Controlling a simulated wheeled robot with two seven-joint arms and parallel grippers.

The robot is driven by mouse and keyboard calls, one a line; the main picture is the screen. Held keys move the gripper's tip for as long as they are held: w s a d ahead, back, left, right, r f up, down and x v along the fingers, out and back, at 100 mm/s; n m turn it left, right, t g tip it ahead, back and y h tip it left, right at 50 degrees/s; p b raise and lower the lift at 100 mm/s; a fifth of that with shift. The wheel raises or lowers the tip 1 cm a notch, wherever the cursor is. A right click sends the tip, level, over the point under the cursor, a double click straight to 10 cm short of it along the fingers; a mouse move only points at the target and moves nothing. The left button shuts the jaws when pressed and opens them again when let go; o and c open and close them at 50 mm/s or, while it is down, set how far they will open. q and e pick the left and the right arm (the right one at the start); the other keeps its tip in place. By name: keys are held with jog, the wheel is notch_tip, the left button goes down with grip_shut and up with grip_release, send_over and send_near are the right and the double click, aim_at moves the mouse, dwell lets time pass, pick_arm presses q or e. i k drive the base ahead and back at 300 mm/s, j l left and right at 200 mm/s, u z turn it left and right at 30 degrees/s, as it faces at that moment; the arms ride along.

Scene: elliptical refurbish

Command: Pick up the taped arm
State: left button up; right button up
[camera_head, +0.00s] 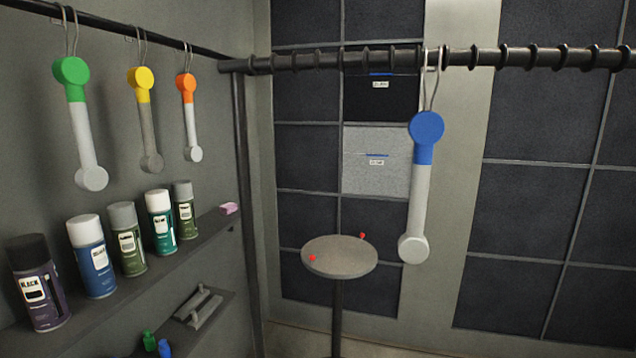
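Arm-shaped pieces with coloured tops hang from metal hooks. The blue-topped arm (419,190) has a white lower part and hangs alone on the ringed rail at right of centre. On the left rail hang a green-topped arm (83,130) with a white lower part, a yellow-topped arm (147,120) with a grey lower part, and a smaller orange-topped arm (190,118) with a white lower part. I cannot tell which is the taped arm; the coloured bands near the tops may be tape or paint. Neither of my grippers is in view.
Several spray cans (129,240) and a pink block (229,209) stand on the left shelf (185,258). A lower shelf (215,318) holds a grey tool (198,306). A round stand (340,258) with red knobs is below centre. The ringed rail (300,62) crosses above.

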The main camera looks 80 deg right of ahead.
aim_at(427, 129)
jog(key=z, duration=2.5)
